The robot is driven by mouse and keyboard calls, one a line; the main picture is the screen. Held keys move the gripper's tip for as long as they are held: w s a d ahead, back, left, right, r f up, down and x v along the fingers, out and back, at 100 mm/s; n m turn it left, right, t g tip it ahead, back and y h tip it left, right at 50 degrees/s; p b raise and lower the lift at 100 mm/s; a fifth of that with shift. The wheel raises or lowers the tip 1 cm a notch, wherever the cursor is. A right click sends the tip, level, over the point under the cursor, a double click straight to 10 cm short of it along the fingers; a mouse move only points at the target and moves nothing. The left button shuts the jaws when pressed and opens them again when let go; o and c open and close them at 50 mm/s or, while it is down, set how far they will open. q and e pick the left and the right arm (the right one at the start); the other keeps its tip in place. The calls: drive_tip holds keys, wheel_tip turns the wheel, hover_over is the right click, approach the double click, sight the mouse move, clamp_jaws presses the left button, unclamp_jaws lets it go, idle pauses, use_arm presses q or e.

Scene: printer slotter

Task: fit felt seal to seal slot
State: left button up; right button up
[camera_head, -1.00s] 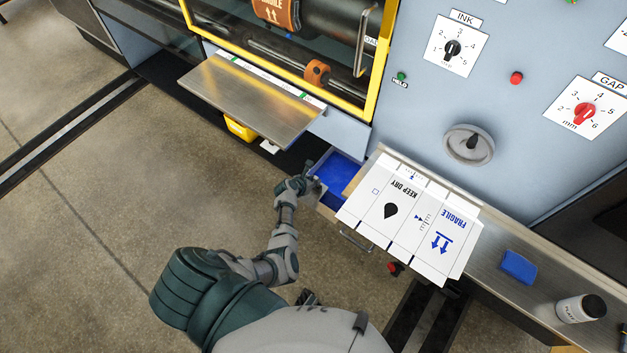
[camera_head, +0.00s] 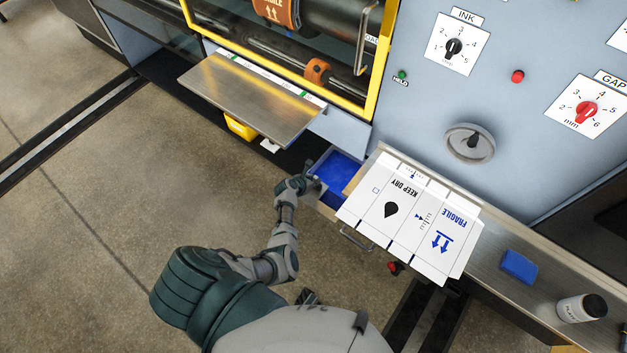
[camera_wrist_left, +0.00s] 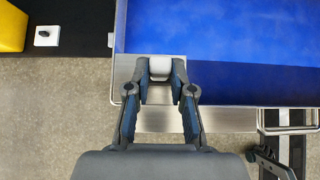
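My left gripper (camera_head: 316,186) is low at the left end of an open drawer with a blue lining (camera_head: 342,172). In the left wrist view my left gripper (camera_wrist_left: 160,72) has its fingertips closed in on a small light grey piece (camera_wrist_left: 160,67) at the drawer's metal edge (camera_wrist_left: 215,118). I cannot tell whether this piece is the felt seal. The blue lining (camera_wrist_left: 220,45) fills the upper right there and looks empty where it shows. I cannot make out the seal slot in either view.
Printed cardboard (camera_head: 405,215) covers part of the drawer and bench. A metal tray (camera_head: 250,100) juts out left, over a yellow container (camera_head: 240,128). The bench (camera_head: 490,260) holds a blue block (camera_head: 519,266) and a bottle (camera_head: 581,308). A panel with dials stands behind. Floor at left is clear.

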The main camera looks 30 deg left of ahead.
use_arm(q)
drive_tip(key=o, duration=0.5)
drive_tip(key=d+v, duration=0.1)
drive_tip(key=v, duration=1.1)
drive_tip(key=s+d+f+m+g, duration=0.25)
drive_tip(key=s+f+m, duration=0.4)
drive_tip(key=m, duration=0.35)
drive_tip(key=s+d+f+m+g, duration=0.2)
drive_tip(key=s+d+f+m, duration=0.25)
drive_tip(key=f+m, duration=0.4)
drive_tip(key=s+d+f+m+g, duration=0.1)
drive_tip(key=s+d+f+m, duration=0.1)
drive_tip(key=s+m, duration=0.4)
drive_tip(key=s+d+f+m+g, duration=0.1)
drive_tip(key=s+d+f+m, duration=0.1)
drive_tip(key=s+f+m, duration=0.2)
drive_tip(key=s+d+f+m+g, duration=0.1)
drive_tip(key=s+d+f+m, duration=0.2)
drive_tip(key=s+m, duration=0.6)
drive_tip(key=shift+s+f+y, duration=0.15)
drive_tip(key=shift+s+f, duration=0.1)
drive_tip(key=shift+s, duration=0.35)
drive_tip(key=shift+s+f+y, duration=0.15)
drive_tip(key=shift+s+f, duration=0.15)
drive_tip(key=shift+s, duration=0.25)
use_arm(e)
drive_tip(key=w+r, duration=0.3)
drive_tip(key=shift+w+a+r, duration=0.2)
drive_tip(key=shift+a+r, duration=0.05)
drive_tip(key=shift+r, duration=0.05)
